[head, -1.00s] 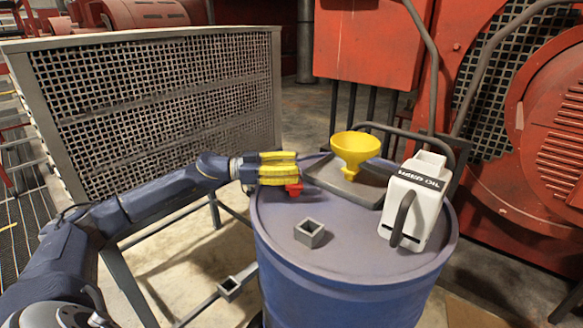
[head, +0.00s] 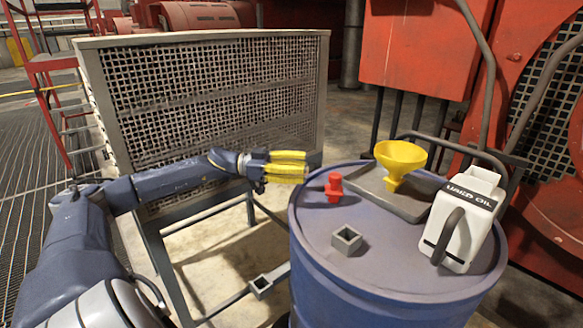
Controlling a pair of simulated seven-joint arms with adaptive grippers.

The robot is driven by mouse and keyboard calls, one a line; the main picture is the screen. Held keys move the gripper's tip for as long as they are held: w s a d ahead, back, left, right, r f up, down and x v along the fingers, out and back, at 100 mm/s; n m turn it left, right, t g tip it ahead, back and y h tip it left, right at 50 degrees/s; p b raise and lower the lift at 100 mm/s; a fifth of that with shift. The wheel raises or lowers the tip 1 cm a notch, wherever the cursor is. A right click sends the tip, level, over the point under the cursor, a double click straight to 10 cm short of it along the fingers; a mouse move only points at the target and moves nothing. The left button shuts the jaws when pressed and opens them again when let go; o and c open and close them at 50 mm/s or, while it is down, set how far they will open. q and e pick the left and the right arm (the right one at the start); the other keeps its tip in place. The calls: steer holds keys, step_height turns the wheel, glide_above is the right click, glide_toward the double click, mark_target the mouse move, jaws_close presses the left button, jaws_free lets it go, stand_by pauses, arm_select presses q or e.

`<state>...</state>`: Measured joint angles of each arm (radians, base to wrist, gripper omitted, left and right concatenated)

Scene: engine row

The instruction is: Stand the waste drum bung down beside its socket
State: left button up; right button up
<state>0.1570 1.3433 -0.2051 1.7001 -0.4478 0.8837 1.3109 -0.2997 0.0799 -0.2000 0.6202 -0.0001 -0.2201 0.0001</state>
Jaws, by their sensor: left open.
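The red bung (head: 334,188) stands on the lid of the blue waste drum (head: 330,240), near its far left edge. The grey square socket (head: 346,240) sits on the lid nearer to me, a short gap from the bung, and its opening looks empty. My left gripper (head: 306,172) has yellow fingers. It is open and empty, to the left of the bung and apart from it, near the drum's rim. My right gripper is not in view.
A yellow funnel (head: 400,160) stands on a grey tray (head: 408,206) at the back of the lid. A white used oil jug (head: 462,220) stands at the lid's right. A mesh cage (head: 210,95) rises behind my left arm. Red machinery (head: 420,50) stands behind the drum.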

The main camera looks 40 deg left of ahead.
arm_select(q)
steer(key=shift+v, duration=1.25)
